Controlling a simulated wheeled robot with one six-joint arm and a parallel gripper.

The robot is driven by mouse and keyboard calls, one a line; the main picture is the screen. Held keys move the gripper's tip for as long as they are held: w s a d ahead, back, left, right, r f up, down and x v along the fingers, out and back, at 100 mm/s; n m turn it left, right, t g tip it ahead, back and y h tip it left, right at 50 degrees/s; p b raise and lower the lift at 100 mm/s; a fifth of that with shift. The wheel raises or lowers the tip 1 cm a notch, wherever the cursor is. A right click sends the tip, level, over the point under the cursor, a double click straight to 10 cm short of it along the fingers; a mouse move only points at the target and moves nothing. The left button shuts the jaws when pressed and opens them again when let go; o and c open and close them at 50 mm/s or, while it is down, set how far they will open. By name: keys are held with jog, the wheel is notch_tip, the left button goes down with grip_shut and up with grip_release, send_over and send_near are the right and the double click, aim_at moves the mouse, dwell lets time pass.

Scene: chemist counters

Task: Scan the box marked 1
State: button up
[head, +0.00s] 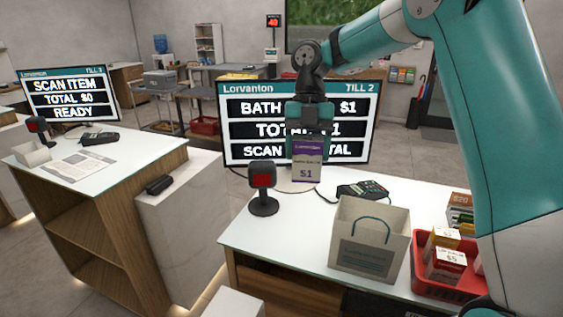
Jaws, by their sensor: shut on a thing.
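My gripper (308,138) points down above the Till 2 counter and is shut on a purple and cream box (306,171) that reads "$1". The held box is upright, in front of the Till 2 screen (240,125). A scanner (262,186) with a red window stands on a round black base to the left of the box, apart from it. The screen is partly covered by my gripper; it shows "BATH", "$1", a total line ending in 1, and "SCAN".
A paper bag (368,240) with a blue handle stands at the counter's front. A red basket (437,286) with several boxes is right of it, near my arm. A card reader (362,190) lies behind the bag. Till 3's counter (120,160) is at left.

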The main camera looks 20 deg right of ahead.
jog(key=s+d+m+y+b, duration=0.1)
jog(key=s+d+m+b, duration=0.2)
jog(key=s+d, duration=0.6)
jog(key=d+b, duration=0.2)
jog(key=d, duration=0.2)
jog(key=shift+t, duration=0.3)
jog(key=shift+s+a, duration=0.1)
jog(key=shift+a, duration=0.05)
